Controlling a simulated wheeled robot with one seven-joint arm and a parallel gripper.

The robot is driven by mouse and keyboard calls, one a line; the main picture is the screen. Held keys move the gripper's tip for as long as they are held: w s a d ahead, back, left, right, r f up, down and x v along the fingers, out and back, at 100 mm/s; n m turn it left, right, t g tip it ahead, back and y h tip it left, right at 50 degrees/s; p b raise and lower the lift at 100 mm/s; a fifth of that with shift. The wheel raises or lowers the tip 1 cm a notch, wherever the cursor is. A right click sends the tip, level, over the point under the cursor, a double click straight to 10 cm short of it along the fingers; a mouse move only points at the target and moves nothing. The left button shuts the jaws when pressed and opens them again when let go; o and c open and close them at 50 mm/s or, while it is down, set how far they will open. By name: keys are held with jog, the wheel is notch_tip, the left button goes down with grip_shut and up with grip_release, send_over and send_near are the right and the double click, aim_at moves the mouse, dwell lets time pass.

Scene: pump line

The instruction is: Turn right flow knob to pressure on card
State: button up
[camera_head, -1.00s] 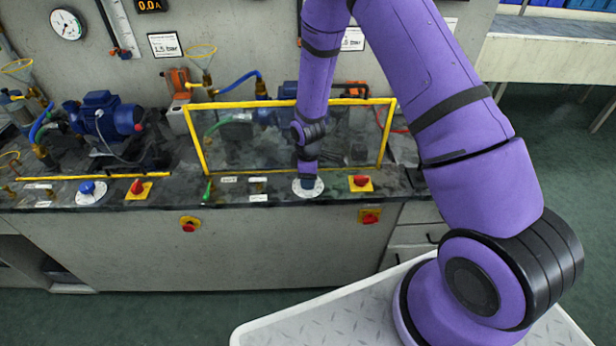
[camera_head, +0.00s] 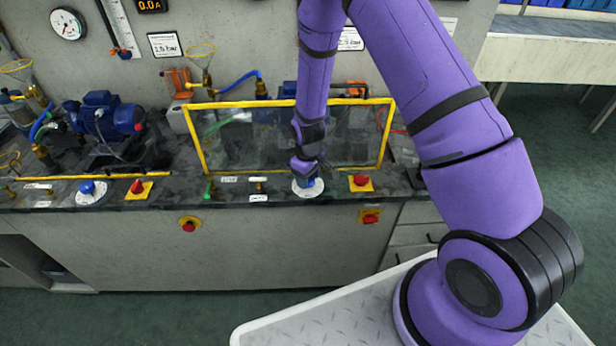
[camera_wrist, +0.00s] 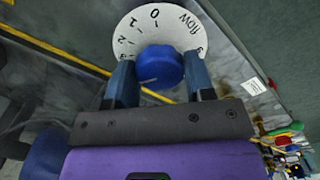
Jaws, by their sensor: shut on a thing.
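The right flow knob (camera_wrist: 160,66) is blue and sits on a round white dial marked "flow" with numbers (camera_wrist: 133,28). In the wrist view my gripper (camera_wrist: 160,82) has one finger on each side of the knob and is shut on it. In the head view the dial (camera_head: 308,190) lies on the bench front at the right, and my gripper (camera_head: 306,177) covers most of the knob. Cards reading about 1.5 bar hang on the wall, one at the left (camera_head: 165,44) and one partly behind my arm (camera_head: 350,39).
A yellow-framed clear guard (camera_head: 250,104) stands just behind the dial. A red switch on a yellow plate (camera_head: 361,183) is close to its right. A green-handled valve (camera_head: 209,189) is to its left. Another blue knob (camera_head: 87,187) is at far left.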

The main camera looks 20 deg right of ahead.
jog(key=shift+m, duration=0.4)
jog(key=o, duration=0.9)
notch_tip(320, 180, up, 11)
jog(key=shift+f, duration=0.1)
dwell(0.5)
